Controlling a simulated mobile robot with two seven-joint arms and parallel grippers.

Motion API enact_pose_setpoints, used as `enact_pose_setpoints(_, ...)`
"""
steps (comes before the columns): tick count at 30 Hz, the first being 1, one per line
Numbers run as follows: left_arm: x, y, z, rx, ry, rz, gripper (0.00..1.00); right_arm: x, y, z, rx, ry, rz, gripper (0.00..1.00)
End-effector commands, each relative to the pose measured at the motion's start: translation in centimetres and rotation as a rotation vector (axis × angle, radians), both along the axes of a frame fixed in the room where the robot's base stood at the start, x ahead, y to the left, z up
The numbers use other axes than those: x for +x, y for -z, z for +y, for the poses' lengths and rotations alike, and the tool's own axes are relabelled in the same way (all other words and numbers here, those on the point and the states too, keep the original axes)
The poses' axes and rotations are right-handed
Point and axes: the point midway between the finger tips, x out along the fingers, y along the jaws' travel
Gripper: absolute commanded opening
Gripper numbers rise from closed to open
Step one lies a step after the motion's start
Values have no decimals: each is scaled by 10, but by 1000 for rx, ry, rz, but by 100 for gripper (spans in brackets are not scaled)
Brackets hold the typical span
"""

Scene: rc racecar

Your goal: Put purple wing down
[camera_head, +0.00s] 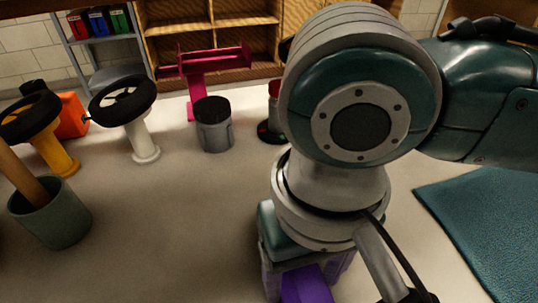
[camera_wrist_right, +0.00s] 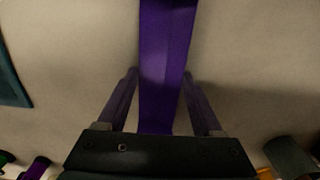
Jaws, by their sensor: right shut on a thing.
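The purple wing (camera_wrist_right: 165,45) runs as a long flat strip up the middle of the right wrist view. My right gripper (camera_wrist_right: 160,76) is shut on it, with a finger along each side. In the head view, a bit of the purple wing (camera_head: 308,287) shows at the bottom edge, below my right gripper (camera_head: 303,270). The rest of it is cut off by the frame or hidden by my right arm. Pale surface shows beneath the wing; I cannot tell whether the wing touches it. My left gripper is in neither view.
A magenta wing on a stand (camera_head: 194,77), a grey container with a black top (camera_head: 213,128) and wheels on white (camera_head: 143,140) and yellow (camera_head: 58,157) stands are farther back. A green pot (camera_head: 52,217) stands left, a teal mat (camera_head: 490,220) right. The middle tabletop is clear.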

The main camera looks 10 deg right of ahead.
Motion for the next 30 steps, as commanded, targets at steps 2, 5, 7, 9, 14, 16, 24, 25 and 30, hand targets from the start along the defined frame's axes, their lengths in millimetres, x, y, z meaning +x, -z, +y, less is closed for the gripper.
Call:
enact_pose_setpoints(2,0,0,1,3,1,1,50,0,1,0,0,0,0,73)
enact_pose_setpoints(5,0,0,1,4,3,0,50,0,1,0,0,0,0,84)
enact_pose_setpoints(7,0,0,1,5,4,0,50,0,0,0,0,0,0,92)
enact_pose_setpoints(9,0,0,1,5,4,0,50,0,0,0,0,0,0,97)
enact_pose_setpoints(14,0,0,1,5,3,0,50,0,0,0,0,0,0,97)
enact_pose_setpoints(16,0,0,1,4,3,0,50,0,0,0,0,0,0,97)
enact_pose_setpoints(24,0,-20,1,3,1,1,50,0,-44,0,1,0,-2,97)
enact_pose_setpoints(25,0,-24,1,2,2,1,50,1,-52,1,2,0,-2,97)
enact_pose_setpoints(30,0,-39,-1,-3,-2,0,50,0,-90,1,2,-1,-1,97)
